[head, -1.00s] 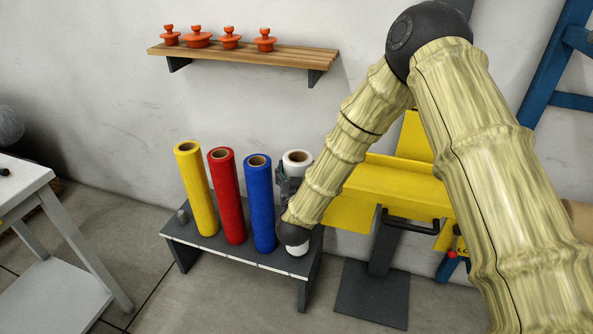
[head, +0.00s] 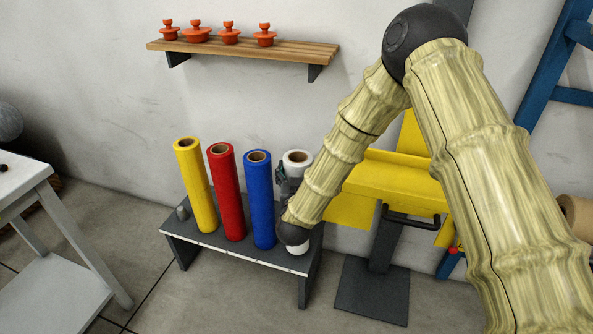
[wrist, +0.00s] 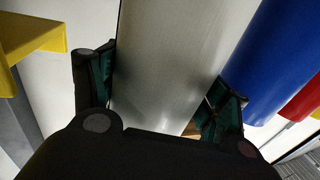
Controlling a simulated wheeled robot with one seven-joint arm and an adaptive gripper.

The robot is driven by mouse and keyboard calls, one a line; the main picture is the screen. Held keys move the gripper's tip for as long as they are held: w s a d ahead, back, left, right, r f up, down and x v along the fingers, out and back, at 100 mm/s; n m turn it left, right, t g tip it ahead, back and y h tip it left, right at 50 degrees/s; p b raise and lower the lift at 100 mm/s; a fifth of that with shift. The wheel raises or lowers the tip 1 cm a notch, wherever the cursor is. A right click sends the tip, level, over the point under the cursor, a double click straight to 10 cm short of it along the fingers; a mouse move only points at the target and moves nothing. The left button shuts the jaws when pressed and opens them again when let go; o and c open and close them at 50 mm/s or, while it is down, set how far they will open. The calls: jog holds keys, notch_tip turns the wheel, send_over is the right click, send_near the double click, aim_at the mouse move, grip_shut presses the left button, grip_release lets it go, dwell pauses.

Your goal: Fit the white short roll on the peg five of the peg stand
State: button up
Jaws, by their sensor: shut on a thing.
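The white roll (head: 297,158) stands upright at the right end of the dark peg stand (head: 215,249), right of the blue roll. Its lower end shows just below my wrist, over the stand's right end. A peg under it is hidden, and I cannot tell whether it rests fully on the stand. My gripper (head: 287,184) is shut on the white roll from the front. In the wrist view my gripper (wrist: 160,100) has one finger on each side of the roll (wrist: 175,60).
Yellow (head: 195,185), red (head: 226,195) and blue (head: 260,200) rolls stand upright on the stand, blue close beside my gripper. A short grey peg (head: 182,213) is bare at the left end. A yellow machine part (head: 385,180) is close on the right. A wooden shelf (head: 245,54) hangs above.

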jog(key=shift+w+f+b, duration=0.1)
jog(key=shift+f+b, duration=0.5)
jog(key=shift+f, duration=0.45)
dwell(0.4)
jog(key=o, duration=2.2)
jog(key=shift+c, duration=0.2)
jog(key=s, duration=1.2)
jog(key=shift+a, duration=0.25)
